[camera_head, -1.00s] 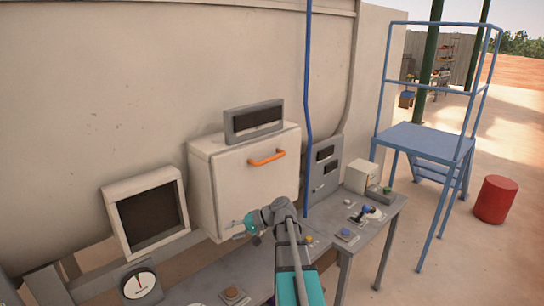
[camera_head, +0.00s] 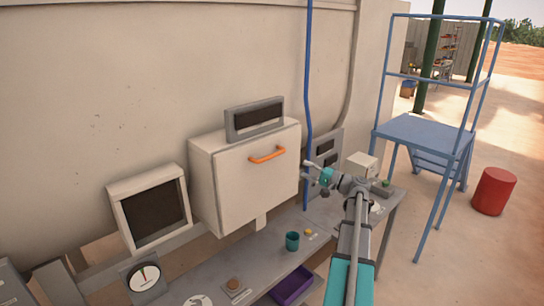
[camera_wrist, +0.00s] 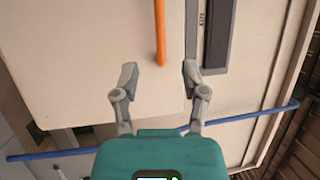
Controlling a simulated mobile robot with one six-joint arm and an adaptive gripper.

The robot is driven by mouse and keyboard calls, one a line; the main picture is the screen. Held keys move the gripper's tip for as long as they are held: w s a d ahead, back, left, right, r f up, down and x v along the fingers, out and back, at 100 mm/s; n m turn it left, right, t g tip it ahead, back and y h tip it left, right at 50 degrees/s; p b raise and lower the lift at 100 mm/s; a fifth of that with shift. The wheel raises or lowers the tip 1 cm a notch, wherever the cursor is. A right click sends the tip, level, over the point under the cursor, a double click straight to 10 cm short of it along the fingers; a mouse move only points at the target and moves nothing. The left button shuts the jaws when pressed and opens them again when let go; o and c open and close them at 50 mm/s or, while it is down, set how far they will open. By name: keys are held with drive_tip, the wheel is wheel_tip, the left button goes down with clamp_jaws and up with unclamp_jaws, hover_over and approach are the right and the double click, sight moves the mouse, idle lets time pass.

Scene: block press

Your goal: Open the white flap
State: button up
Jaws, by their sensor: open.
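The white flap (camera_head: 252,186) is the front of a white box on the wall and looks shut, with an orange handle (camera_head: 267,154) near its top edge. My gripper (camera_head: 307,170) is to the right of the flap in the head view, open and empty, its fingers pointing left. In the wrist view the flap (camera_wrist: 90,60) fills much of the picture. The orange handle (camera_wrist: 160,30) runs up from just beyond the gap between the open fingertips (camera_wrist: 160,73), apart from them.
A grey display (camera_head: 256,119) sits on top of the box. A blue pipe (camera_head: 308,80) runs down the wall near my gripper. A dark-screened frame (camera_head: 151,210) is at left.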

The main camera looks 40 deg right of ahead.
sight(271, 156)
drive_tip(key=shift+w+a, duration=0.1)
drive_tip(key=shift+w, duration=0.05)
drive_tip(key=shift+p+x, duration=1.2)
drive_tip(key=shift+x, duration=5.6)
drive_tip(key=shift+a, duration=0.1)
drive_tip(key=shift+c, duration=0.2)
clamp_jaws()
